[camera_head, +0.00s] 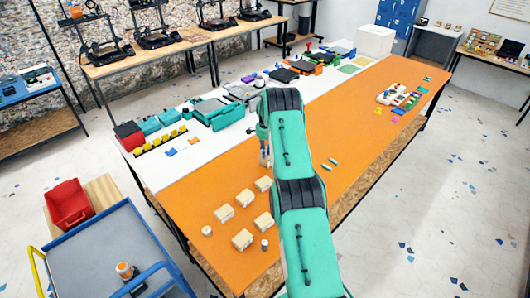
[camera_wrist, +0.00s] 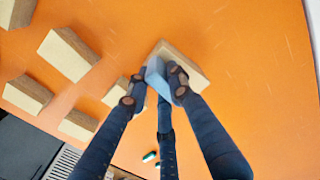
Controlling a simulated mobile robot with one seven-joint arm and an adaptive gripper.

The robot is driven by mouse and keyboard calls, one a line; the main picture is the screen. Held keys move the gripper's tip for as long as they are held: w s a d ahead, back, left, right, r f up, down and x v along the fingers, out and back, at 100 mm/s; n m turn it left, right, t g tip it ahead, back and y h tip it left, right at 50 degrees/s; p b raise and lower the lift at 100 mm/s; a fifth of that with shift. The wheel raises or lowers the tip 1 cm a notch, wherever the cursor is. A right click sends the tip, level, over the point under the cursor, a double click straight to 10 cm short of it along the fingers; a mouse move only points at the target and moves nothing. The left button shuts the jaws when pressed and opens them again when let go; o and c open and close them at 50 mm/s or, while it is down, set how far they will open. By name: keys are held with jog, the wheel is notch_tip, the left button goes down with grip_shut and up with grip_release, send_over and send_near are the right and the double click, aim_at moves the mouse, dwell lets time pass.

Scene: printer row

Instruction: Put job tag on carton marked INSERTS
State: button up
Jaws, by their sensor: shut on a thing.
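In the wrist view, my gripper (camera_wrist: 160,92) is shut on a small light-blue piece (camera_wrist: 155,76), which I take to be the job tag. It is in front of a tan carton (camera_wrist: 192,62) with a pale top; I cannot tell whether they touch. Several similar cartons stand on the orange table, such as one in the wrist view (camera_wrist: 68,54) and one in the head view (camera_head: 242,239). No INSERTS marking is readable on any of them. In the head view my gripper (camera_head: 265,158) is low over the table beyond the cartons, partly hidden by my arm.
The orange table top (camera_head: 360,120) is mostly clear at right. A white cylinder (camera_head: 207,231) and a small jar (camera_head: 264,245) stand near the cartons. A blue-framed cart (camera_head: 90,255) is at front left.

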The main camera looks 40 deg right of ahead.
jog(key=shift+f, duration=0.1)
jog(key=o, duration=0.9)
jog(key=shift+c, duration=0.2)
notch_tip(320, 180, up, 12)
jog(key=b, duration=0.1)
dwell(0.4)
dwell(0.4)
